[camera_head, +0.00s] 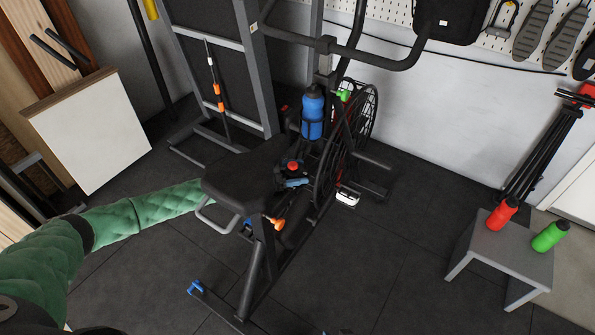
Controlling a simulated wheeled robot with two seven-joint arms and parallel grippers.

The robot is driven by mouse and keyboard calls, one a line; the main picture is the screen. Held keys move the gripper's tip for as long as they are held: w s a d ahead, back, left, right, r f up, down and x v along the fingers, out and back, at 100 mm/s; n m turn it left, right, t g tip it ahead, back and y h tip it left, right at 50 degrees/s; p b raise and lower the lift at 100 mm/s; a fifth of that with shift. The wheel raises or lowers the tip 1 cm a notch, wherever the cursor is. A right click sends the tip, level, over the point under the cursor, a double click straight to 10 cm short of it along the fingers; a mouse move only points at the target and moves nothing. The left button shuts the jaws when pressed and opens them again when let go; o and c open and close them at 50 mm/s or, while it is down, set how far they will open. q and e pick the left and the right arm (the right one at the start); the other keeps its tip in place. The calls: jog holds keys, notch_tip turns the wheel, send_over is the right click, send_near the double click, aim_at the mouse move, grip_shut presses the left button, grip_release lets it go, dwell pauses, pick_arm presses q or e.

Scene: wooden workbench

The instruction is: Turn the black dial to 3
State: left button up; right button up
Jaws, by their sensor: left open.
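My left arm, in a green quilted sleeve (140,213), comes in from the left and reaches to the black bike seat (243,178). The seat covers most of my left gripper; its fingertips cannot be made out, nor whether they touch anything. Just beyond the seat, a dark cluster has a red-topped part (292,167) and a blue part (295,183). I cannot tell whether the black dial is in that cluster; no numbers can be read. My right gripper does not show.
The exercise bike has a fan wheel (368,112), handlebars (395,62) and a blue bottle (312,115). A grey stool (500,246) at right holds a red bottle (502,213) and a green bottle (550,237). A white-faced box (92,132) stands left. Dark floor is clear between bike and stool.

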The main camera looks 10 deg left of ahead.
pick_arm(q)
jog(key=c, duration=1)
